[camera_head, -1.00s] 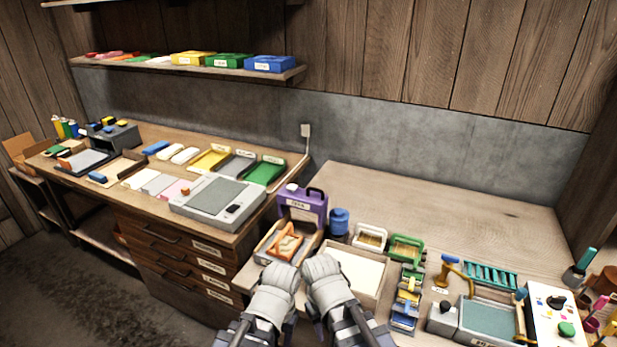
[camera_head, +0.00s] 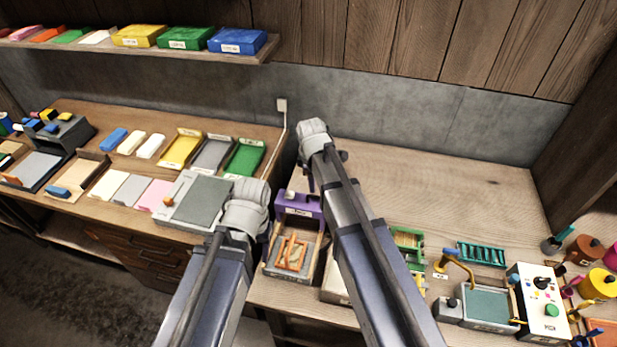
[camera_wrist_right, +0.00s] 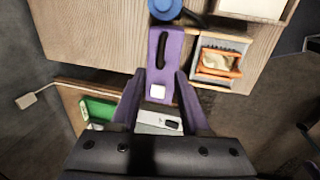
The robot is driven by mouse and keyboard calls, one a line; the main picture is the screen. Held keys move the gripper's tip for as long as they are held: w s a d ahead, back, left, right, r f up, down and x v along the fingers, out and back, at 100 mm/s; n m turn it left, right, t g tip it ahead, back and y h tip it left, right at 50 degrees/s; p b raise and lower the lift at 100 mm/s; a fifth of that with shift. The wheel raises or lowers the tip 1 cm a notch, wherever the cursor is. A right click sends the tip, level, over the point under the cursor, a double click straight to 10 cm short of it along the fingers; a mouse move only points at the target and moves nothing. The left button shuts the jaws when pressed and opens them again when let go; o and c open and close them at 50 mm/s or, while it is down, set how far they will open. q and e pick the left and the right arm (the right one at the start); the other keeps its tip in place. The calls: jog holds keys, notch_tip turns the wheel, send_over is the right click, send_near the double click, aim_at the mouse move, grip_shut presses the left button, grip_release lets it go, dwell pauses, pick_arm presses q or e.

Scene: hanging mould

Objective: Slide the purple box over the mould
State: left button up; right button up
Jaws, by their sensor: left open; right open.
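The purple box (camera_head: 298,212) stands just behind the wooden tray (camera_head: 268,262), at the left end of the right bench. An orange frame-like piece, seemingly the mould (camera_head: 291,252), sits in that tray. In the right wrist view the box (camera_wrist_right: 158,72) shows its dark handle slot, and the orange piece (camera_wrist_right: 220,68) lies to its right. My right gripper (camera_head: 307,182) is open above and behind the box, pointing down. Its fingers (camera_wrist_right: 158,88) are spread on both sides of the box's end in the wrist view; contact cannot be told. My left gripper (camera_head: 247,205) is open, left of the box, its fingers mostly hidden.
A grey flat device (camera_head: 207,198) and coloured trays (camera_head: 181,148) cover the left bench near my left gripper. A blue round container (camera_wrist_right: 165,8) stands close to the box. The bench back is clear.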

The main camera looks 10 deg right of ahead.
aim_at(315, 196)
jog(key=f+b, duration=0.5)
jog(key=w+f+b, duration=0.1)
jog(key=f+b, duration=0.1)
jog(key=shift+w+d+f+b, duration=0.1)
jog(key=shift+d+f+b, duration=0.25)
jog(key=shift+d+b, duration=0.05)
jog(key=shift+c, duration=0.4)
grip_shut()
dwell(1.0)
